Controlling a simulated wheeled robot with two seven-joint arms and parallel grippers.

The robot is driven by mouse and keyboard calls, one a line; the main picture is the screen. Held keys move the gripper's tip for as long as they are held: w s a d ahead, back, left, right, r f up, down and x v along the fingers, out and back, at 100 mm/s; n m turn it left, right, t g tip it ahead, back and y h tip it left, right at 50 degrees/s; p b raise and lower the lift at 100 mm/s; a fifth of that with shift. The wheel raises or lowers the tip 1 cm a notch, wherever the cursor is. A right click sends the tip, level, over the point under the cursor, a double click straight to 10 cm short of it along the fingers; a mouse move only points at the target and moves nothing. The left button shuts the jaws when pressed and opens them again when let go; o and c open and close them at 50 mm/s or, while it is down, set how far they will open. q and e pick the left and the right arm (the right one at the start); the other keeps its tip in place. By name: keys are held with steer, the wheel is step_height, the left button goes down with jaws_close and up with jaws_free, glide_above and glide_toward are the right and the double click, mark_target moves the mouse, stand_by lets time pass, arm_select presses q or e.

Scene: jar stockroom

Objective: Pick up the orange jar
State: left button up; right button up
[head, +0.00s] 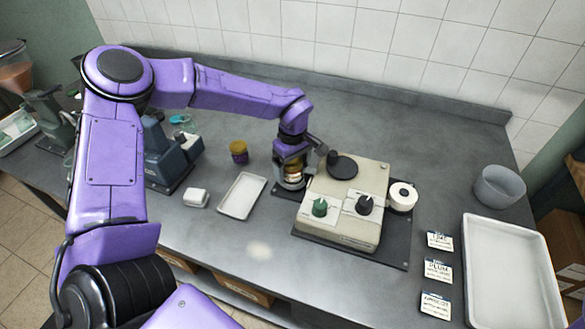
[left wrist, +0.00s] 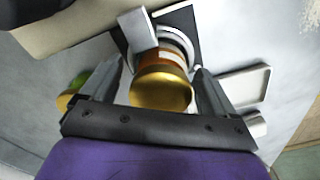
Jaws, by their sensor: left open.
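The orange jar with a gold lid (left wrist: 160,92) stands between the two fingers of my open left gripper (left wrist: 163,90) in the left wrist view. Its orange glass side shows beyond the lid, with a pale round ring and a light grey block beside it. In the head view, my left gripper (head: 291,180) points down over the jar (head: 292,171), at the left edge of the beige machine (head: 345,204). The fingers and wrist hide much of the jar there. My right gripper is not in view.
A purple jar with a yellow lid (head: 239,152) and a shallow white tray (head: 242,195) stand left of the gripper. A white roll (head: 402,196), label cards (head: 438,270), a grey bowl (head: 499,186) and a large white tray (head: 466,260) are to the right. The back counter is clear.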

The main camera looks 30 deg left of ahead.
arm_select(q)
steer(key=shift+r, duration=0.1)
steer(key=c, duration=1.3)
steer(key=shift+c, duration=0.4)
steer(key=shift+r, duration=0.1)
